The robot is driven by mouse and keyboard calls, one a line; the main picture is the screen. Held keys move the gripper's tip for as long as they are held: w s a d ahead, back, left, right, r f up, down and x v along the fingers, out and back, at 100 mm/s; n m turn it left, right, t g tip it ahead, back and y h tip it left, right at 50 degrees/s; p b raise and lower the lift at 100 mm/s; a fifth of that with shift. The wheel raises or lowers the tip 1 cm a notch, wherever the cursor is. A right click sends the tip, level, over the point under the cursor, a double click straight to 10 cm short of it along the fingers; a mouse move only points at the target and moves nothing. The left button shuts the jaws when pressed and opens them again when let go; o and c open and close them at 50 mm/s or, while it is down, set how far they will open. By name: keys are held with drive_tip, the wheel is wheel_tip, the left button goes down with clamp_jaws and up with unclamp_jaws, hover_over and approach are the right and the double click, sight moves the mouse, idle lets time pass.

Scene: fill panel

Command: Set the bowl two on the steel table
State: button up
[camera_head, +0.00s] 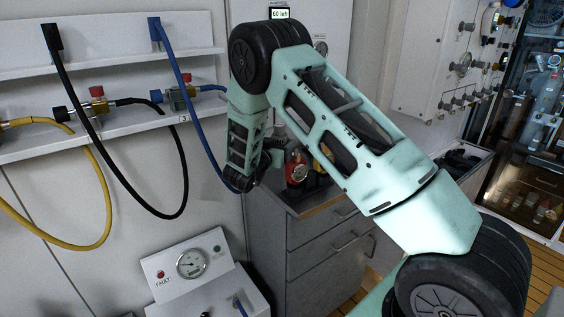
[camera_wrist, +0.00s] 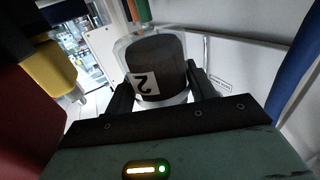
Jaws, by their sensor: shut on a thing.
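Bowl two (camera_wrist: 157,68) shows in the wrist view as a dark cylinder with a white label marked 2, upside down in this picture. A clear part shows behind it and a pale rim below it. My gripper (camera_wrist: 155,92) is shut on it, one finger on each side. In the head view my gripper (camera_head: 268,160) is beside the left end of a grey drawer cabinet with a steel-looking top (camera_head: 318,200), probably the steel table. The bowl cannot be made out there, and I cannot tell whether it touches anything.
A red device with a round gauge (camera_head: 297,168) stands on the cabinet top, close to my gripper. Blue (camera_head: 192,110), black (camera_head: 98,130) and yellow (camera_head: 100,190) hoses hang at the left wall. A panel with a gauge (camera_head: 191,264) stands low in front. The cabinet top's front edge looks clear.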

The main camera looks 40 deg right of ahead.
drive_tip(key=shift+f+p, duration=0.35)
drive_tip(key=shift+f, duration=3.05)
drive_tip(key=shift+f, duration=0.15)
drive_tip(key=o, duration=0.7)
